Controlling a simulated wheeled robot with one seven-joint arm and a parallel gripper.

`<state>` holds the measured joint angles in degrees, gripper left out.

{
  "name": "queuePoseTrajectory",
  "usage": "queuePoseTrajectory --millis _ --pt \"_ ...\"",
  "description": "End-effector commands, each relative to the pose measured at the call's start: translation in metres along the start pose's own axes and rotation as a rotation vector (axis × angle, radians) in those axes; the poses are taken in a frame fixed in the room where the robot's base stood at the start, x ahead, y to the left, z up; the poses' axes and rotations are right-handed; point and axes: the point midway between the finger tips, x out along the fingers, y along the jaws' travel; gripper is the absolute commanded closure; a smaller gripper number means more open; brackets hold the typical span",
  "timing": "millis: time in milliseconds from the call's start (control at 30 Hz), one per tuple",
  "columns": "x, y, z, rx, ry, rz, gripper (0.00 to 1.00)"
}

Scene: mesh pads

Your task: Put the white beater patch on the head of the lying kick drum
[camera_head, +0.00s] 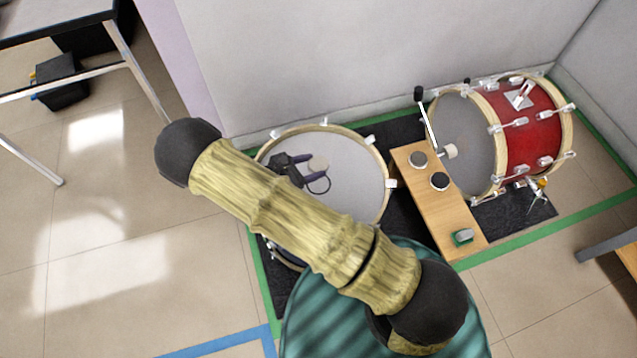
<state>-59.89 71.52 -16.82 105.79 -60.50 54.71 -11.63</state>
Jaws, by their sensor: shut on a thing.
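The lying kick drum (355,195) has its pale grey head facing up, with a wooden hoop and silver lugs. My arm crosses in front of its lower left part. My gripper (306,168) is over the head and shut on the small round white beater patch (318,164). The patch shows at the gripper's tip, over the head, away from the hoop. From this angle I cannot tell whether it touches the head or is just above it.
A wall closes the back.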

Motion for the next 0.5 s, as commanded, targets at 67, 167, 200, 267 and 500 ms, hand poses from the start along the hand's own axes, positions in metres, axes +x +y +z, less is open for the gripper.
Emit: queuePoseTrajectory --millis 67,167,200,267,500 --pt "0.000 0.000 0.000 0.000 0.000 0.000 0.72" --pt "0.001 0.000 -0.001 0.000 0.000 0.000 0.72" --pt "0.003 0.000 -0.004 0.000 0.000 0.000 0.72" --pt "0.006 0.000 -0.012 -0.001 -0.001 0.000 0.72" --pt "0.023 0.000 -0.051 0.000 -0.001 0.000 0.72"
